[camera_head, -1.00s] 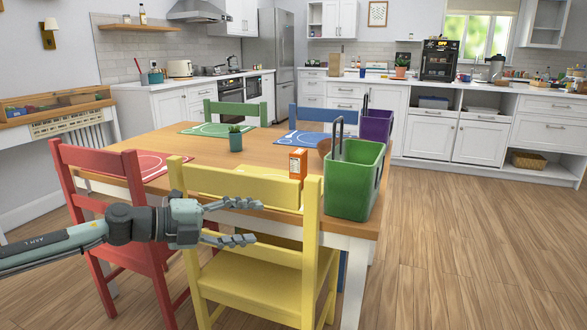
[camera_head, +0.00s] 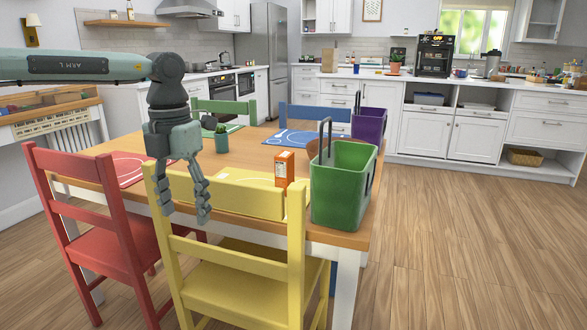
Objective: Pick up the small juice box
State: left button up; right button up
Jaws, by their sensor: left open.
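The small juice box (camera_head: 284,169) is orange with a white side panel. It stands upright on the yellow placemat on the wooden table, left of the green basket. My left gripper (camera_head: 185,219) hangs down with its fingers pointing at the floor, in front of the back of the yellow chair. Its two fingers are apart with nothing between them. It is to the left of the juice box and nearer to me, not touching it. My right gripper is not in the view.
A green basket (camera_head: 340,190) with an upright handle stands at the table's right edge, a purple basket (camera_head: 369,125) behind it. The yellow chair (camera_head: 240,285) and red chair (camera_head: 105,225) block the near side. A potted plant (camera_head: 221,142) stands on the table. Floor at right is clear.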

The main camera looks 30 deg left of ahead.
aim_at(284, 161)
jog(key=i, duration=1.25)
